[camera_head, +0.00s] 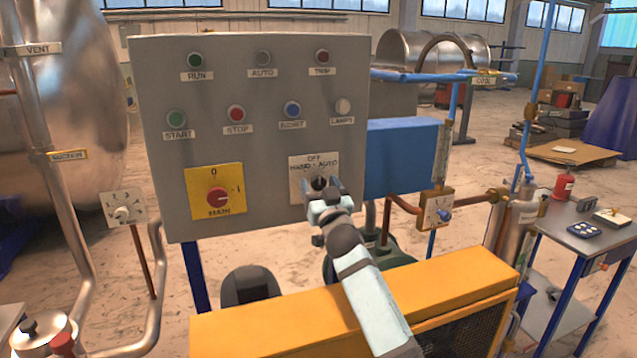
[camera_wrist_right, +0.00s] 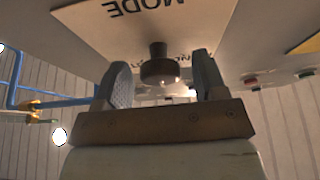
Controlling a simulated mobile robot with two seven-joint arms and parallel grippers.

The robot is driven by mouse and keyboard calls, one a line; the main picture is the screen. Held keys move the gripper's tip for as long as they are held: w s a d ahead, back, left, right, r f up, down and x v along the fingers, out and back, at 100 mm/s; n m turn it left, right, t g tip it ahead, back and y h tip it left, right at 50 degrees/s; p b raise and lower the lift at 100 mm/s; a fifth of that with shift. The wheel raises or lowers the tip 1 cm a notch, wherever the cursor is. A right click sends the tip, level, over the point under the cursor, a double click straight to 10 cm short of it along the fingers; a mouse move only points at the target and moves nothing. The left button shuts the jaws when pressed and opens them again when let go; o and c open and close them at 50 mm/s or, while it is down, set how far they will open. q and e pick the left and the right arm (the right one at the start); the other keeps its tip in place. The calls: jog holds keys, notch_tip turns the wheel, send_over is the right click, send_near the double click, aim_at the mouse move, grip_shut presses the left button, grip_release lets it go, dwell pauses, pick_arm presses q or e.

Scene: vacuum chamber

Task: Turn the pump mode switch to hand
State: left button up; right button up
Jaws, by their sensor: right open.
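The pump mode switch (camera_head: 318,182) is a dark knob on a white plate (camera_head: 301,173) marked OFF, HAND and AUTO, at the lower right of the grey control panel (camera_head: 255,85). My right gripper (camera_head: 322,190) is at the switch and partly covers it. In the right wrist view the dark knob (camera_wrist_right: 160,66) stands between the two open fingers (camera_wrist_right: 162,82), with a gap visible on each side. The plate there reads MODE upside down. The knob's pointer direction is hard to tell. My left gripper is not in view.
The yellow main switch (camera_head: 214,190) with a red knob is left of the mode switch. Buttons and lamps (camera_head: 236,113) fill the panel above. A blue box (camera_head: 400,158) is right of the panel, and an orange guard (camera_head: 360,300) stands below my right arm.

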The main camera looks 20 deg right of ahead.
jog(key=shift+w+r, duration=0.15)
jog(key=shift+w, duration=0.3)
jog(key=shift+c, duration=0.2)
jog(key=c, duration=0.9)
